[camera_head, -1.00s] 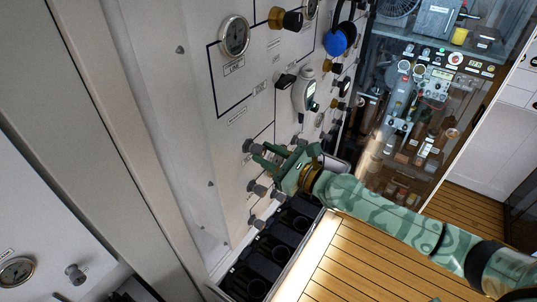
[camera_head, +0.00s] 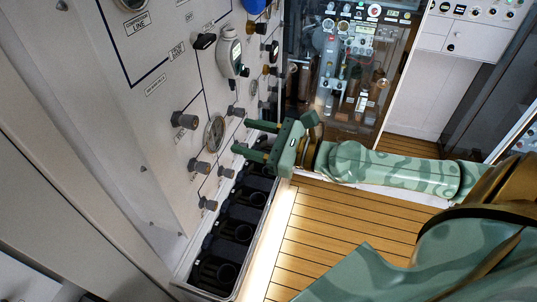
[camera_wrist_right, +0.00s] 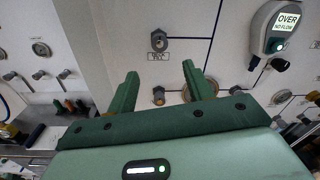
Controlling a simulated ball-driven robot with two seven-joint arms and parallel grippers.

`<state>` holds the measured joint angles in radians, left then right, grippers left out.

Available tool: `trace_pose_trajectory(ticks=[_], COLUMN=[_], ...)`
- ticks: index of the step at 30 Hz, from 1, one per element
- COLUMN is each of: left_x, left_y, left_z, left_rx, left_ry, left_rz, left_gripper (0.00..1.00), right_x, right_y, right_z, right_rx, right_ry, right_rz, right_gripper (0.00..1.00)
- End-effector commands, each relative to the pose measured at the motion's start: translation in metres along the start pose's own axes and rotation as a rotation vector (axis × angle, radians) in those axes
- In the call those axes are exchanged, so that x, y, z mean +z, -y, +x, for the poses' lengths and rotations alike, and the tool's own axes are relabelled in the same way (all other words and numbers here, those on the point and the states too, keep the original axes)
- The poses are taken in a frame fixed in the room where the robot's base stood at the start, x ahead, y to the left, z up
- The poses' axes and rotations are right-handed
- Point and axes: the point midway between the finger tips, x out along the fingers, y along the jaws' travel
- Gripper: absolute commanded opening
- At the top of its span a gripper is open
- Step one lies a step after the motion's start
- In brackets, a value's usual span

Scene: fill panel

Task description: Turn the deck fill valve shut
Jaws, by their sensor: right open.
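Several grey valve knobs stick out of the white panel. One knob (camera_head: 184,120) stands on the panel left of a round gauge (camera_head: 215,133). In the right wrist view a dark knob (camera_wrist_right: 158,40) sits above a small label too blurred to read surely, beyond the gap between the fingers. I cannot tell for certain which knob is the deck fill valve. My right gripper (camera_head: 242,136) is open and empty, its two green fingers pointing at the panel and apart from that knob. It also shows in the right wrist view (camera_wrist_right: 160,72). My left gripper is not in view.
A white meter (camera_head: 229,52) hangs on the panel; its screen (camera_wrist_right: 288,20) reads "OVER NO FLOW". Black bins (camera_head: 232,232) line the panel's foot. A glass-fronted cabinet (camera_head: 345,75) stands behind. The wooden floor (camera_head: 325,235) is clear.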

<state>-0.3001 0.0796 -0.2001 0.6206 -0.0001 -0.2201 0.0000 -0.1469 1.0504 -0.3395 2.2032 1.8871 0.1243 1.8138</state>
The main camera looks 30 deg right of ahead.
Motion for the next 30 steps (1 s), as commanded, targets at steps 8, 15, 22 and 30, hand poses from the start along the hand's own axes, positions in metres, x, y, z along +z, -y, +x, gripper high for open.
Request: trace_pose_trajectory(ticks=[8, 15, 22, 30], left_x=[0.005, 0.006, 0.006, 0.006], left_y=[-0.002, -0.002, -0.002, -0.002], left_z=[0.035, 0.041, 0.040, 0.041], left_rx=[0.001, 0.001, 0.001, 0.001], left_ry=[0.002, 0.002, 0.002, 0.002], left_rz=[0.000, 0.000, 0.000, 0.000], left_gripper=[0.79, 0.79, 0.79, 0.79], right_x=[-0.004, 0.000, 0.001, 0.001], right_y=[-0.001, 0.000, 0.000, 0.000], right_z=[-0.034, -0.043, -0.043, -0.043], right_rx=[-0.001, 0.001, 0.001, 0.000], right_ry=[-0.001, 0.000, 0.000, 0.000], right_rz=[0.003, 0.001, 0.000, 0.000], right_gripper=[0.51, 0.51, 0.51, 0.51])
